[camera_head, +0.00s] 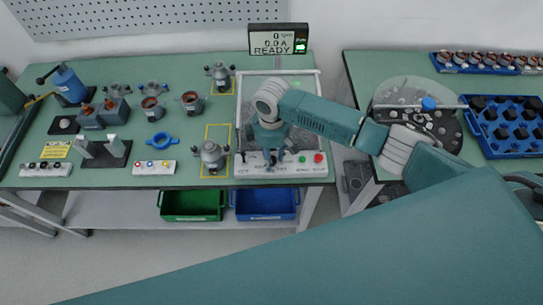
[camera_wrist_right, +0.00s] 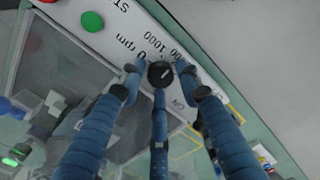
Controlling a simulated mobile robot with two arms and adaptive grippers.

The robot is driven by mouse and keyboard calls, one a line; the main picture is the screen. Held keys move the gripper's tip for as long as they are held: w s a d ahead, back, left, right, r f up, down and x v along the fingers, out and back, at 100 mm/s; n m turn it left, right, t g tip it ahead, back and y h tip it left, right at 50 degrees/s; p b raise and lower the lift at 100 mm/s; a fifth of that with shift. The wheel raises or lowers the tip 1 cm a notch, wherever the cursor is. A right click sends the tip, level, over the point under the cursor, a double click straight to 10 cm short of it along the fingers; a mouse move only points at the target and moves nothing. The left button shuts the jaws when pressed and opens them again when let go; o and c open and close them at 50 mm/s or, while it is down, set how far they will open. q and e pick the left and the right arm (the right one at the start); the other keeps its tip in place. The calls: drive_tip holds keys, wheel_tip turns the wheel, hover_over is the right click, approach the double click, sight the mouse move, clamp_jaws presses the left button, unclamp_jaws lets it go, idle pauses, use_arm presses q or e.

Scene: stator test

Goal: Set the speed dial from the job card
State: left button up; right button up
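The speed dial (camera_wrist_right: 160,74) is a small black knob on the white control panel (camera_wrist_right: 205,65), with printed rpm marks beside it. In the head view the panel (camera_head: 310,170) is at the front of the test rig, and my right gripper (camera_head: 272,158) is over its left part, hiding the dial. In the right wrist view my right gripper (camera_wrist_right: 159,72) has its blue fingers spread around the dial, with gaps visible at the two side fingertips. The display (camera_head: 278,40) reads 0 rpm, 0.0 A, READY. A yellow card (camera_head: 56,149) lies at left; its text is too small to read. My left gripper is out of view.
A green button (camera_wrist_right: 92,21) is on the panel near the dial, and a red button (camera_head: 318,158) is at its right end. Several motor parts stand on the green table (camera_head: 185,65) to the left. Green (camera_head: 192,216) and blue (camera_head: 265,215) bins sit below.

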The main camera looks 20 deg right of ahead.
drive_tip(key=shift+r, duration=0.15)
wheel_tip(320, 180, up, 12)
drive_tip(key=shift+f, duration=0.2)
idle(0.4)
